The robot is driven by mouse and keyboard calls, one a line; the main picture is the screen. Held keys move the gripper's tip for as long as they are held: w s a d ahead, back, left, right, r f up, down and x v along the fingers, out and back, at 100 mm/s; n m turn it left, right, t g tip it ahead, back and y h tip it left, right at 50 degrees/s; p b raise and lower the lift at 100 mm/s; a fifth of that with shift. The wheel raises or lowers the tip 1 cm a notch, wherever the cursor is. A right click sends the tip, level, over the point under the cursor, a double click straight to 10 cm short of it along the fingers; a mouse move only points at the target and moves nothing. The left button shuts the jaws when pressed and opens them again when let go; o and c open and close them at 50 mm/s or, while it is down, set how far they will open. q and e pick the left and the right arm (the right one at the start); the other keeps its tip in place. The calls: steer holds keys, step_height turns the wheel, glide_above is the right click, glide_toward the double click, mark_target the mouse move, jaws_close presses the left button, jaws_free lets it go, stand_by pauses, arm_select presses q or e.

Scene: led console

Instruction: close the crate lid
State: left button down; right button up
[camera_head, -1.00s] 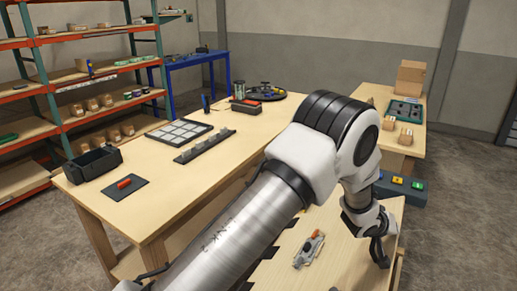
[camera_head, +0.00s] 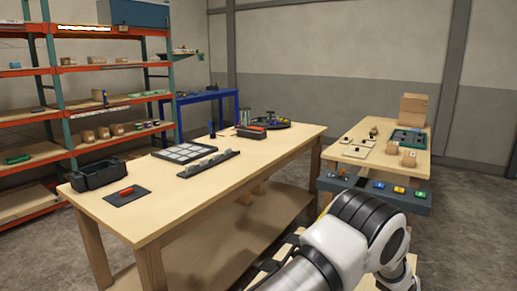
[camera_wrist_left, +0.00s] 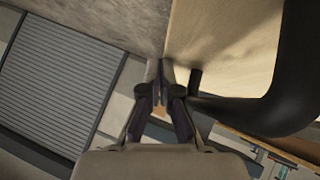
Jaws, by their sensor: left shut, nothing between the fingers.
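No crate with a clear lid can be made out. A dark open-topped bin (camera_head: 97,172) stands at the left end of the long wooden table, and I cannot tell whether it is the crate. My left arm rises at the bottom right of the head view, and its gripper is outside that picture. In the left wrist view my left gripper (camera_wrist_left: 162,88) is shut and empty, its fingertips together near the edge of a pale wooden surface (camera_wrist_left: 225,45). My right gripper is not in view.
The long table (camera_head: 215,195) carries a flat tray (camera_head: 184,152), a dark rail (camera_head: 208,164) and a mat with an orange-red piece (camera_head: 126,192). A console with coloured buttons (camera_head: 374,190) is beyond my arm. Shelving stands at left; bare floor lies right.

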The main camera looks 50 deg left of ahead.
arm_select(q)
steer(key=shift+d+f+b, duration=0.15)
steer(key=shift+f+b, duration=0.2)
steer(key=shift+f, duration=0.65)
steer(key=shift+r, duration=0.1)
